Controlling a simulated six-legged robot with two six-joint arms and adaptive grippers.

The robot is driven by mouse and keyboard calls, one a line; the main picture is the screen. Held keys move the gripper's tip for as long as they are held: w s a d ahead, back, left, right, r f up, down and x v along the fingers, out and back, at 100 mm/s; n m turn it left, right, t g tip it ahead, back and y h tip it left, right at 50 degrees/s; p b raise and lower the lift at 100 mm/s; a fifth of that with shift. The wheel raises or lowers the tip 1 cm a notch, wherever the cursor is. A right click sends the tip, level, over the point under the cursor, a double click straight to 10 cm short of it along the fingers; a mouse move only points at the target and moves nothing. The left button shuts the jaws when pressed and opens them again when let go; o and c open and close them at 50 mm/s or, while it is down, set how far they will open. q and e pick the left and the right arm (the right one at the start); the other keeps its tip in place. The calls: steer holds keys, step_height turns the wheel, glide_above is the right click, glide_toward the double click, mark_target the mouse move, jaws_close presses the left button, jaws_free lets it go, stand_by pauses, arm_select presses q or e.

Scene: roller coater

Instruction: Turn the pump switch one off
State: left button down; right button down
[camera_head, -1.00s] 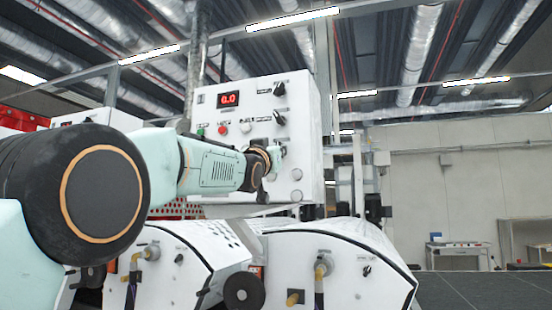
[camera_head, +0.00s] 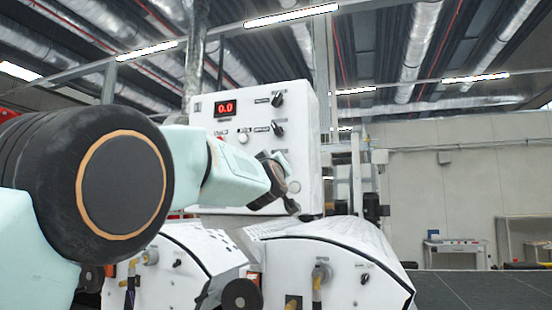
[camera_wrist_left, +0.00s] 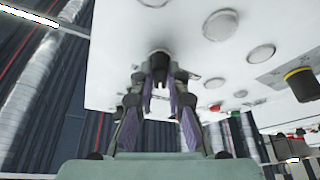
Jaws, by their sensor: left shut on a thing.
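The white control panel (camera_head: 301,120) stands in the middle of the head view, with a red 0.0 display and black rotary knobs, an upper one (camera_head: 278,99) and a lower one (camera_head: 278,129). My left gripper (camera_head: 284,163) is at the panel's right side, just below these knobs, and its arm hides the lower left of the panel. In the left wrist view the gripper (camera_wrist_left: 160,88) is shut on a black knob (camera_wrist_left: 158,57) on the panel face. I cannot read this knob's label. My right gripper is not in view.
Round silver buttons (camera_wrist_left: 220,25) sit near the gripped knob, with a red button (camera_wrist_left: 215,107) and a yellow-and-black switch (camera_wrist_left: 300,82) further off. White machine housings (camera_head: 335,265) with hoses stand below the panel. The space right of the panel is open.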

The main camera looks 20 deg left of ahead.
arm_select(q)
steer(key=shift+s+a+r, duration=0.1)
steer(key=shift+s+r, duration=0.05)
steer(key=shift+r, duration=0.3)
steer(key=c, duration=1.4)
jaws_free()
steer(key=shift+f, duration=0.2)
steer(key=shift+o, duration=0.3)
steer(key=shift+f, duration=0.2)
steer(key=v, duration=1.2)
steer(key=shift+r, duration=0.1)
